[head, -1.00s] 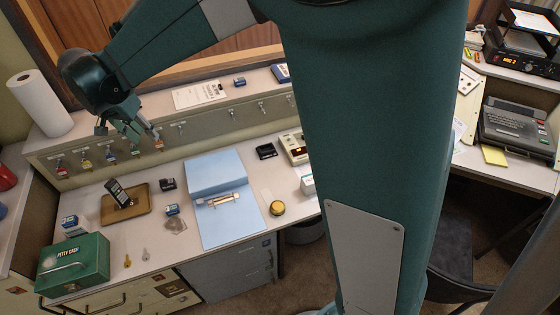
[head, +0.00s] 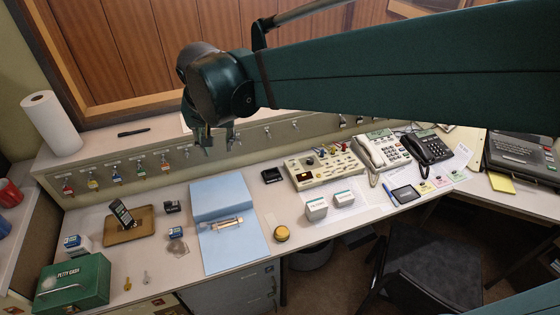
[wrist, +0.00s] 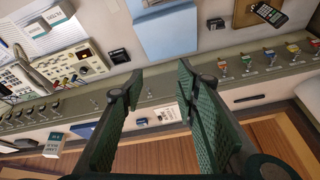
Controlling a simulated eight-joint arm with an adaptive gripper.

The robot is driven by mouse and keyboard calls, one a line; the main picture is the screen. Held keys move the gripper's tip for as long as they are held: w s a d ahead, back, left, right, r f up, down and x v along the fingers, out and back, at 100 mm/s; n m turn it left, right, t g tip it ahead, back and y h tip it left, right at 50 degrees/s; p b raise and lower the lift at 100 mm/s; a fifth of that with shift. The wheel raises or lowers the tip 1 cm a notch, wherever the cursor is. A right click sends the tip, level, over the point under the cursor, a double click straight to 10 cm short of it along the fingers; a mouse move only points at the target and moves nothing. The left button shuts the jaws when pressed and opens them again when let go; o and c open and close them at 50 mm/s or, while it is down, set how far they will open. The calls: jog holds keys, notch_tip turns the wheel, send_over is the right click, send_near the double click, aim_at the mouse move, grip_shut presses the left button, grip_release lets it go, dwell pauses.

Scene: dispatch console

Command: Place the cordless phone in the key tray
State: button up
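The dark cordless phone (head: 122,212) leans at a tilt in the brown key tray (head: 142,236) at the left of the desk. Its lower end is within the tray's outline; whether it rests on a cradle or the tray floor is too small to tell. In the wrist view the phone (wrist: 269,14) and part of the tray (wrist: 243,16) show at the top right. My gripper (head: 218,136) is high over the key-hook ledge, right of and well away from the phone. In the wrist view my gripper (wrist: 158,82) has its fingers apart with nothing between them.
A green petty cash box (head: 75,283) stands in front of the tray. Small boxes (head: 77,244) and a stapler-like black item (head: 172,207) flank it. A blue folder (head: 225,222) lies right of them. Tagged keys (head: 141,170) hang along the ledge behind. Desk phones (head: 428,148) stand far right.

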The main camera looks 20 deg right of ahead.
jog(key=s+d+f+n+t, duration=0.1)
jog(key=s+d+f, duration=0.1)
jog(key=s+d, duration=0.6)
jog(key=s+d+f+n+t, duration=0.1)
jog(key=s+d+f+n, duration=0.1)
jog(key=s+d, duration=0.5)
jog(key=s, duration=0.5)
jog(key=shift+d+t, duration=0.3)
jog(key=shift+d, duration=0.05)
